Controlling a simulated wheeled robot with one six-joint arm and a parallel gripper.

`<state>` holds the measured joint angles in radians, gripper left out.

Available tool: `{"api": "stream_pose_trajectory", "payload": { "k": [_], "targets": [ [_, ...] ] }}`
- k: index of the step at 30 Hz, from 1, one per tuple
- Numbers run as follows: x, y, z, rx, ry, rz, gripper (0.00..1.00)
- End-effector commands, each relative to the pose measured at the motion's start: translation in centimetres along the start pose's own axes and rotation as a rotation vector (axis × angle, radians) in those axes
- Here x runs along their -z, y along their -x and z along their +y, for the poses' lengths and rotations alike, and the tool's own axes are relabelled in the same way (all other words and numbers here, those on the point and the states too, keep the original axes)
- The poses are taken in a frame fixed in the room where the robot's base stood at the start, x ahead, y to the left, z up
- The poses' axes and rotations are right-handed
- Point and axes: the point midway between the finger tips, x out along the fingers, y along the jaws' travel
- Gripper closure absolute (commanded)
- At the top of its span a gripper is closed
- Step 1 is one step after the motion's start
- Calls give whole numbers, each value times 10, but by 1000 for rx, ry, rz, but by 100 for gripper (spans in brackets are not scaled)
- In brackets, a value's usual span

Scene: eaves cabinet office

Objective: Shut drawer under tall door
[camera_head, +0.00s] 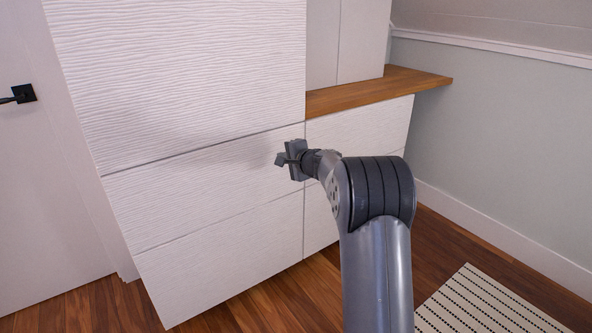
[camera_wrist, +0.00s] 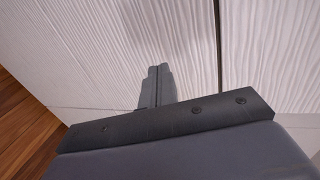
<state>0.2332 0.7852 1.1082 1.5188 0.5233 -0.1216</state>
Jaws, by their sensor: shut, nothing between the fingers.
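The tall door (camera_head: 180,70) is a white, wavy-textured panel at the upper left of the head view. Under it is a wide white drawer front (camera_head: 190,190) with the same texture. Its face looks level with the panels around it, with only thin dark seams showing. My gripper (camera_head: 280,160) is in front of the drawer's right end, near the vertical seam. In the wrist view my gripper (camera_wrist: 157,85) has its fingers together, empty, pointing at a white textured front (camera_wrist: 90,70). I cannot tell whether the fingertips touch it.
Another white front (camera_head: 225,260) lies below the drawer. To the right, more white fronts (camera_head: 365,130) sit under a wooden ledge (camera_head: 380,88). A door with a black handle (camera_head: 20,94) is at the left. A striped rug (camera_head: 485,305) lies on the wooden floor at lower right.

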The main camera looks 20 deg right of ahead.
Motion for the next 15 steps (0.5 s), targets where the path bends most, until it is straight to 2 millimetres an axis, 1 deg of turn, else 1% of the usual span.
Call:
{"api": "stream_pose_trajectory", "payload": {
  "k": [1, 9, 15],
  "targets": [
    [0, 10, 0, 0, 0, 2, 100],
    [1, 59, -1, -1, 0, 2, 100],
    [0, 89, 0, 0, -1, 1, 100]
  ]
}}
